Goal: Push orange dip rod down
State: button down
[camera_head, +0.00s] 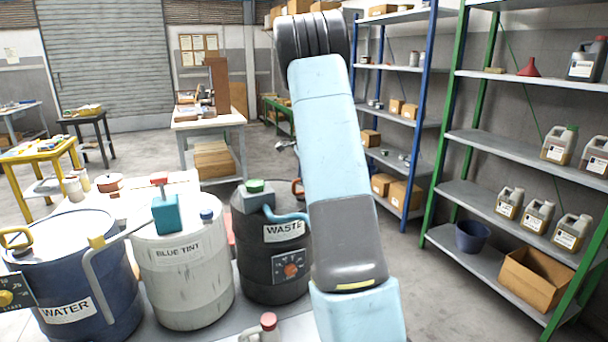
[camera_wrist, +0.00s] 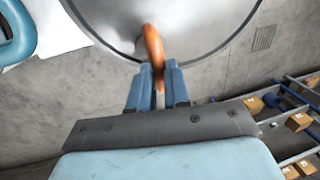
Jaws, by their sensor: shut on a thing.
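The orange dip rod (camera_wrist: 152,45) shows in the wrist view as a curved orange piece against a round grey surface (camera_wrist: 200,22). My gripper (camera_wrist: 159,78) is shut on the orange rod between its two blue fingers. My gripper is hidden behind my arm in the head view. The rod's lower part is hidden, so I cannot tell how deep it sits.
The BLUE TINT drum (camera_head: 185,285) and blue WATER drum (camera_head: 75,268) stand left of the WASTE drum. A blue hose (camera_head: 287,217) runs from the WASTE drum's top. Shelves (camera_head: 500,205) with jugs stand at right. Open floor lies behind the drums.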

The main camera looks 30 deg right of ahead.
jog(key=shift+s+d+f, duration=0.2)
jog(key=shift+f, duration=0.05)
jog(key=c, duration=1.3)
grip_release()
jog(key=shift+o, duration=1)
jog(key=shift+w+a, duration=0.1)
jog(key=shift+a, duration=0.05)
jog(key=v, duration=1.3)
jog(key=shift+r, duration=0.4)
